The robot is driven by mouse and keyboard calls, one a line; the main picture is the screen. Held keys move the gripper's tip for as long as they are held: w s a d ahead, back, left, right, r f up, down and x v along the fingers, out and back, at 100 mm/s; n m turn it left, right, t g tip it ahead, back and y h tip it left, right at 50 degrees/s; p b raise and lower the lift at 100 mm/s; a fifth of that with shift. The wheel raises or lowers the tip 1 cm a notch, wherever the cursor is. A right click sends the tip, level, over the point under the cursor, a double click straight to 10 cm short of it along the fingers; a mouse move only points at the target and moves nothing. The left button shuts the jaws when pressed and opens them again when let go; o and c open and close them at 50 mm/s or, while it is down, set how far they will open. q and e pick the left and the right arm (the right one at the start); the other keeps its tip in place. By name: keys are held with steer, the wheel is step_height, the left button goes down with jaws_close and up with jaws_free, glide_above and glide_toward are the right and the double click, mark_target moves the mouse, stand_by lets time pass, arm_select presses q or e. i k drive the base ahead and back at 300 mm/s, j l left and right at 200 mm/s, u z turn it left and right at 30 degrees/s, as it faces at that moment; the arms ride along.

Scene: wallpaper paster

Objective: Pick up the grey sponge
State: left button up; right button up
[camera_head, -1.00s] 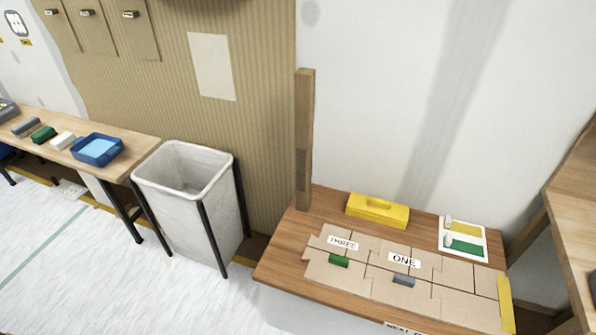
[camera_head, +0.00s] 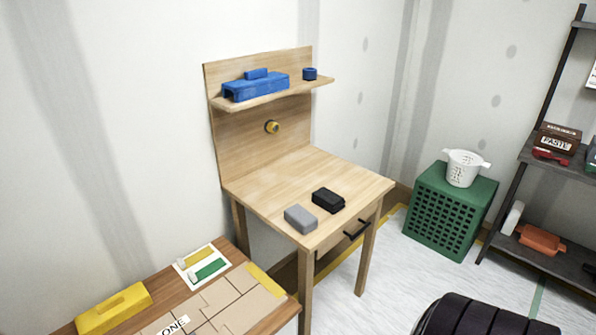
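A light grey sponge-like block (camera_head: 301,218) lies near the front left edge of a small wooden table (camera_head: 262,187). A black block (camera_head: 328,200) lies just to its right, a small gap apart. Neither of my grippers shows in the head view. A dark ribbed rounded part at the bottom right seems to be my own arm, with no fingers visible.
The table has a drawer with a black handle (camera_head: 356,230) and a shelf (camera_head: 275,97) holding a blue tool. A low wooden bench (camera_head: 229,255) with a yellow block (camera_head: 114,308) stands at lower left. A green crate (camera_head: 450,211) and dark rack (camera_head: 515,165) stand right.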

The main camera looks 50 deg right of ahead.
mark_target(298, 217)
steer(key=z, duration=1.45)
steer(key=i+j+u, duration=0.1)
